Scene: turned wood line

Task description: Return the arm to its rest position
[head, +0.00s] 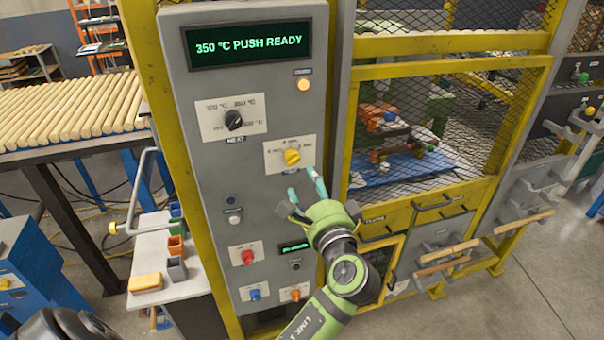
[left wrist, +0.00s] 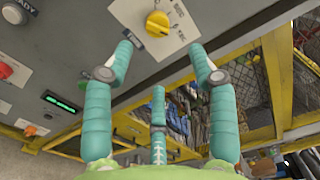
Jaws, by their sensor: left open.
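My left gripper (head: 302,192), green with teal fingers, is open and empty in front of the grey control panel (head: 205,170). Its fingertips are a little below and right of the yellow knob (head: 292,157). In the left wrist view, the open fingers of my left gripper (left wrist: 163,55) point up toward the yellow knob (left wrist: 158,23), which lies beyond them with a visible gap. The panel's display (head: 247,42) reads "350 °C PUSH READY". An amber lamp (head: 304,84) is lit below it. My right gripper is in neither view.
A black knob (head: 233,120) and a red knob (head: 247,257) are also on the panel. A yellow-framed mesh guard (head: 440,85) stands right of it. Wooden rods (head: 65,105) lie on a rack at left. A white side table (head: 178,288) holds small bins. Open floor (head: 510,310) shows at lower right.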

